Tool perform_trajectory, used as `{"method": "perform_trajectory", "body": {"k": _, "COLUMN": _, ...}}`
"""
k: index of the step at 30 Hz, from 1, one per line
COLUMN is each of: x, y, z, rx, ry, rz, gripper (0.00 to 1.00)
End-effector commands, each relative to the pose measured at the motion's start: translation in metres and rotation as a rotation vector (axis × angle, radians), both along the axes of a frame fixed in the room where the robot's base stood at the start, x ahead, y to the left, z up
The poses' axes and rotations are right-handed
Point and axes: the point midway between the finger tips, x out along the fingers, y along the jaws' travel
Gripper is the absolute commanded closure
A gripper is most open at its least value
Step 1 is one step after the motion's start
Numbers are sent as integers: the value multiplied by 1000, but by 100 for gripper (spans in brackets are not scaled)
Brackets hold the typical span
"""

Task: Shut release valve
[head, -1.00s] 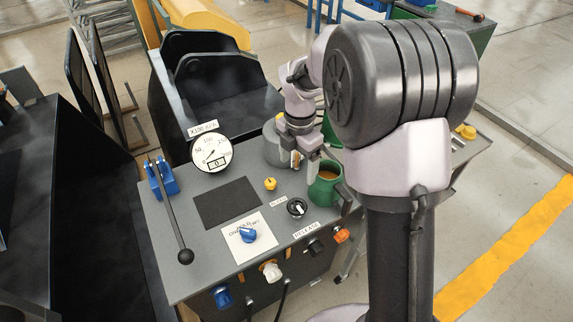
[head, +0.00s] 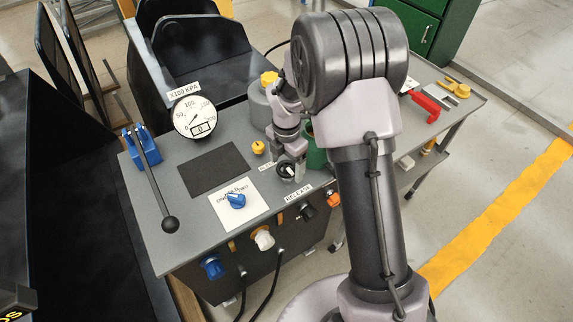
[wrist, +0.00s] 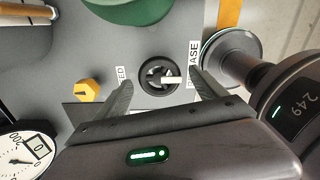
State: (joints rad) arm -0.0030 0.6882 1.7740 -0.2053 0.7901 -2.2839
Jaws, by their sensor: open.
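The release valve is a round black knob (wrist: 152,85) with a white pointer bar. In the wrist view the bar lies toward the RELEASE label (wrist: 193,62); a partly hidden label ending in "ED" (wrist: 121,78) is on the other side. The knob also shows in the head view (head: 284,175), partly covered by my gripper. My gripper (wrist: 162,75) is open above the panel, with one finger on each side of the knob. I cannot tell how far the fingertips are from the panel.
A yellow knob (head: 258,147), blue knob (head: 236,201) and gauge (head: 194,116) sit on the grey panel. A blue-based lever (head: 152,180) stands at left. A green mug (head: 316,158) is close behind my gripper. Couplers such as the white one (head: 263,239) line the front.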

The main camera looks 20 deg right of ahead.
Motion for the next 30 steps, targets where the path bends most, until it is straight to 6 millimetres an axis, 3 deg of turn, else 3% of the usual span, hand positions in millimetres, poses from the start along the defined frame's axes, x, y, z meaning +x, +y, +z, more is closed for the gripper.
{"method": "perform_trajectory", "body": {"k": 1, "x": 0, "y": 0, "z": 0, "rx": 0, "ry": 0, "rz": 0, "gripper": 23}}
{"method": "perform_trajectory", "body": {"k": 10, "x": 0, "y": 0, "z": 0, "rx": 0, "ry": 0, "rz": 0, "gripper": 82}}
{"method": "perform_trajectory", "body": {"k": 20, "x": 0, "y": 0, "z": 1, "rx": 0, "ry": 0, "rz": -59, "gripper": 82}}
{"method": "perform_trajectory", "body": {"k": 30, "x": 1, "y": 0, "z": 2, "rx": 0, "ry": 0, "rz": -322, "gripper": 82}}
